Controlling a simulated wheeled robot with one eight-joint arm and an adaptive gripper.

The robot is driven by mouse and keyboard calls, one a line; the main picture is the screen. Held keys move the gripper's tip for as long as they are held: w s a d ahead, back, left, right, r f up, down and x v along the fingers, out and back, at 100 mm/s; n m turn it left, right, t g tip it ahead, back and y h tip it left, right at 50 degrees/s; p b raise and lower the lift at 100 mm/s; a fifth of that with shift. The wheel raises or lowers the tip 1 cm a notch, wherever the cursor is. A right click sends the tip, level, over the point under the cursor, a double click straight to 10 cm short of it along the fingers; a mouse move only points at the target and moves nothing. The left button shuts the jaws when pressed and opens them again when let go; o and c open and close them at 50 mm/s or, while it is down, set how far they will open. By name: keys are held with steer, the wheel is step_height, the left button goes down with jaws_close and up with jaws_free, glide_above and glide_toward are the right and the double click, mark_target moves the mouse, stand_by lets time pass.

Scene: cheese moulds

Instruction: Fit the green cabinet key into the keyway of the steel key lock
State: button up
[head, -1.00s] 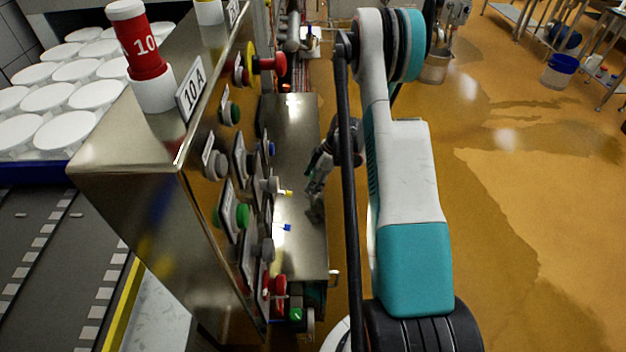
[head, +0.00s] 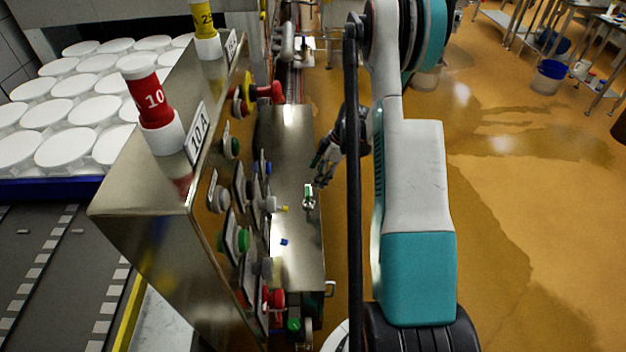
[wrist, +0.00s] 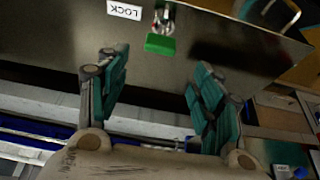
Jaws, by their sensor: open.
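The green cabinet key (head: 308,188) stands at the steel key lock (head: 308,204) on the steel bench beside the control cabinet. In the wrist view, the green key head (wrist: 160,44) sticks out at the round metal lock (wrist: 164,19), beside a white LOCK label (wrist: 124,10). The key appears to be in the lock, but I cannot tell how deep it sits. My gripper (wrist: 158,68) is open and empty, its fingers spread and apart from the key. In the head view my gripper (head: 319,174) is just right of the key.
The steel cabinet (head: 150,220) with several protruding knobs and buttons stands close left of the bench (head: 293,135). A small yellow piece (head: 285,209) and a small blue piece (head: 284,242) show near its panel. Open wet floor (head: 500,220) lies to the right.

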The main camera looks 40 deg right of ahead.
steer(key=v, duration=0.2)
steer(key=shift+s+d+r, duration=0.1)
steer(key=shift+d+r, duration=0.05)
steer(key=shift+r, duration=0.2)
steer(key=shift+f, duration=0.1)
stand_by(0.7)
